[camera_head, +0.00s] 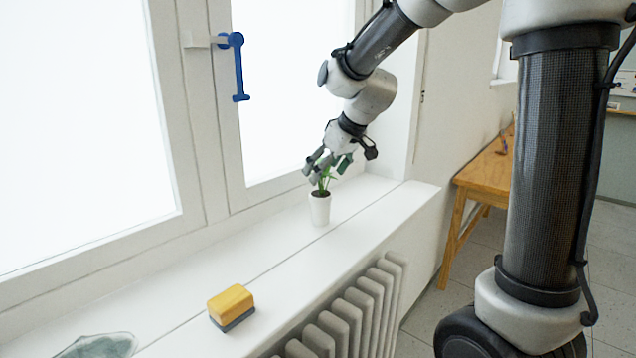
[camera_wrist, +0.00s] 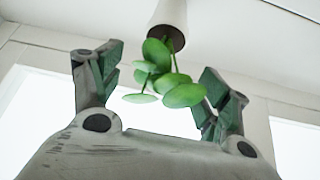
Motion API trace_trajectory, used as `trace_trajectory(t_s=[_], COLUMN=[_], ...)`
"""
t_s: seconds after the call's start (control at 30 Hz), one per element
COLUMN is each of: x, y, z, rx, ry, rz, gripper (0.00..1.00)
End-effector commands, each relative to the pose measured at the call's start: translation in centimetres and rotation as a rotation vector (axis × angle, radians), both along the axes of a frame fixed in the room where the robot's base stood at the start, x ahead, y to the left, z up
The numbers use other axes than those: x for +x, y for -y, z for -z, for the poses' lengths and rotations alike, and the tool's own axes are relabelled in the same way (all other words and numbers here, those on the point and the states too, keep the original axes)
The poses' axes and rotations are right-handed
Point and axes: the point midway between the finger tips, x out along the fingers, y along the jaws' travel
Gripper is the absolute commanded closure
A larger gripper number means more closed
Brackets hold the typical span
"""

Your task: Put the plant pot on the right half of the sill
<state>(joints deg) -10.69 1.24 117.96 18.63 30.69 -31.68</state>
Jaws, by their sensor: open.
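The plant pot (camera_head: 320,209) is a small white pot with dark soil and a green plant. It stands upright on the right part of the white window sill (camera_head: 285,243). My gripper (camera_head: 327,169) is just above it, with its fingers around the level of the leaves. In the wrist view my gripper (camera_wrist: 160,88) is open, one finger on each side. The green leaves (camera_wrist: 165,75) lie between the fingers, and the white pot (camera_wrist: 170,14) is beyond the fingertips. I see no finger touching the pot.
A yellow and grey sponge-like block (camera_head: 231,305) lies on the sill at the left front. A grey-green flat thing (camera_head: 100,346) is at the bottom left. A radiator (camera_head: 350,318) is below the sill, and a wooden table (camera_head: 487,170) stands at right. The sill between block and pot is clear.

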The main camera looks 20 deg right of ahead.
Motion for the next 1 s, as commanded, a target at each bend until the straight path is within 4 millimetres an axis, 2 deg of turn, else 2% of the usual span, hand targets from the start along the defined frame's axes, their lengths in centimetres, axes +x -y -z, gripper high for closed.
trace_trajectory(t_s=[0.03,0.2,0.47,0.57,0.67,0.83,0.9,1.0], x=[-0.5,-1.8,-2.6,-3.8,-7.2,-16.4,-20.2,-24.7], y=[0.3,1.0,1.4,2.1,3.9,8.2,9.8,11.6], z=[-1.1,-3.4,-4.5,-4.8,-5.3,-5.2,-4.6,-3.5], rx=[0.000,0.001,0.000,-0.001,-0.002,-0.011,-0.016,-0.026], ry=[0.005,0.003,0.000,-0.009,-0.030,-0.096,-0.123,-0.153], rz=[0.000,0.001,0.001,0.018,0.068,0.218,0.287,0.375], gripper=[0.24,0.24,0.24,0.24,0.24,0.24,0.24,0.24])
